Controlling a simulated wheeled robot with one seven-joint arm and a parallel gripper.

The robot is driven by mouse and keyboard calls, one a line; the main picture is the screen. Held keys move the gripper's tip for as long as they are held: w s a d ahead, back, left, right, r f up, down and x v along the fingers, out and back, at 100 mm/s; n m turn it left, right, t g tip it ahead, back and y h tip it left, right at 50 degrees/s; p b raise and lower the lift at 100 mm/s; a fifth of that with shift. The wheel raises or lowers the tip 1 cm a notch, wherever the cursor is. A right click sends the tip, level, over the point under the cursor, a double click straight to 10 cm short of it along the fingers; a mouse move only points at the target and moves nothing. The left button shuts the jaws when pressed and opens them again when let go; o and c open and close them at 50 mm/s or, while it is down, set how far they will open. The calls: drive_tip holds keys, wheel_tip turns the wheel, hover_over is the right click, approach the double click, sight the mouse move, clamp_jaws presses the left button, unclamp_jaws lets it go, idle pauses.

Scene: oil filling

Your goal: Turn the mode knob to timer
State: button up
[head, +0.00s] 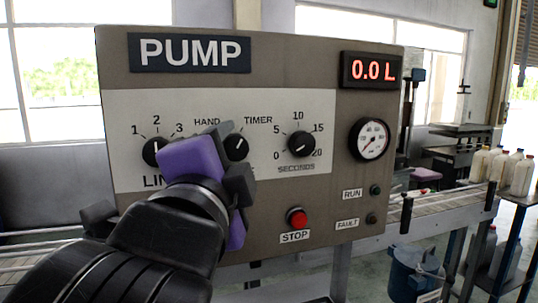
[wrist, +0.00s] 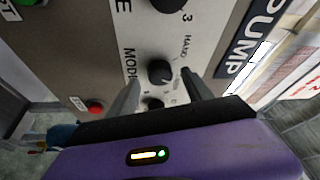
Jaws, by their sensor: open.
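The mode knob (head: 236,147) is a round black dial below the HAND and TIMER labels on the pump panel (head: 300,220). Its white mark seems to lean up and right, toward the TIMER side, but it is small and partly covered. In the wrist view the mode knob (wrist: 160,72) shows between the two fingertips; contact cannot be told. My gripper (head: 232,158) is open in front of the panel, and its purple body hides part of the dial area. In the wrist view my gripper (wrist: 160,79) has its fingers apart.
The line knob (head: 153,152) is left of the mode knob, close to my gripper. The seconds knob (head: 301,144) is to the right. A red STOP button (head: 297,218) sits below. A gauge (head: 370,139) and a display reading 0.0 L (head: 371,70) are at the panel's right.

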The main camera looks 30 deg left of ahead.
drive_tip(key=b+v, duration=0.1)
drive_tip(key=v, duration=0.5)
drive_tip(key=shift+s, duration=0.2)
drive_tip(key=shift+f, duration=0.1)
